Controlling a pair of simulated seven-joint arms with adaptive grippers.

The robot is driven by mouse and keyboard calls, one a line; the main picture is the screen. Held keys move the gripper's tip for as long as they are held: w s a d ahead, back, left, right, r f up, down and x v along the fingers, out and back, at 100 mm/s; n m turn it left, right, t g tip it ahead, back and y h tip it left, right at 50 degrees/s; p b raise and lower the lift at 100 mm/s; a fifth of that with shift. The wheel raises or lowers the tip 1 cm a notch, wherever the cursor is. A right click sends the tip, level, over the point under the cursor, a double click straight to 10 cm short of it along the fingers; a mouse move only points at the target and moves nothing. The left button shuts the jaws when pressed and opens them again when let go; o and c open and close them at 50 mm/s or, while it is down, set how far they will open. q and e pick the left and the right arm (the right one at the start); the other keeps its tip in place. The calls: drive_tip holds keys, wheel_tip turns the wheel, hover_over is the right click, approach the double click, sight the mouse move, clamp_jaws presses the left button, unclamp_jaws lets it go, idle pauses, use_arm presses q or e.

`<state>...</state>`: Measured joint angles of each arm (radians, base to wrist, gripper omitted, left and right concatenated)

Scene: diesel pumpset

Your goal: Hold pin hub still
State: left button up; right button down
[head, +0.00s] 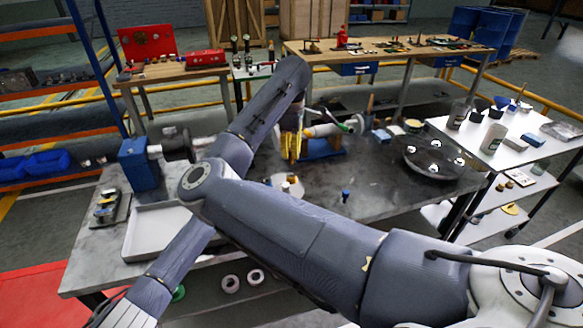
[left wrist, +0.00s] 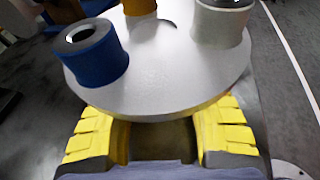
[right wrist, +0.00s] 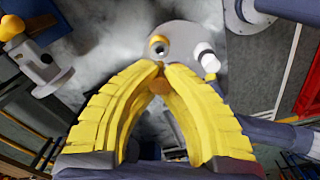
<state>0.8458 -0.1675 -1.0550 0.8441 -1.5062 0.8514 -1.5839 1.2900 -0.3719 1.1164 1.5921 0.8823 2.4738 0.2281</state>
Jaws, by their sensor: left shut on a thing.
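The pin hub is a pale grey round plate with coloured collars; it shows in the left wrist view (left wrist: 160,98) and, partly, in the right wrist view (right wrist: 186,38). A blue collar (left wrist: 92,50) and a white collar (left wrist: 221,20) stand on it, and a yellow one is cut off at the top. My left gripper (left wrist: 165,135) is shut on the hub's near edge; in the head view my arm hides it. My right gripper (head: 291,150) points down above the hub. Its fingertips (right wrist: 161,68) nearly meet around a small orange part (right wrist: 172,88).
The dark bench holds a white tray (head: 150,228) at left, a blue vise-like block (head: 138,165), and a dark round plate (head: 432,160) at right. A small blue-topped part (head: 346,195) stands right of the hub. A white cart (head: 520,150) stands beyond.

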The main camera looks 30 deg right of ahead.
sight(291, 164)
use_arm(q)
drive_tip(key=shift+s, duration=0.1)
use_arm(e)
drive_tip(key=shift+f, duration=1.65)
use_arm(q)
drive_tip(key=shift+f, duration=0.1)
use_arm(e)
drive_tip(key=shift+f, duration=1.55)
idle(0.7)
drive_tip(key=c, duration=1.5)
unclamp_jaws()
wheel_tip(291, 164, up, 12)
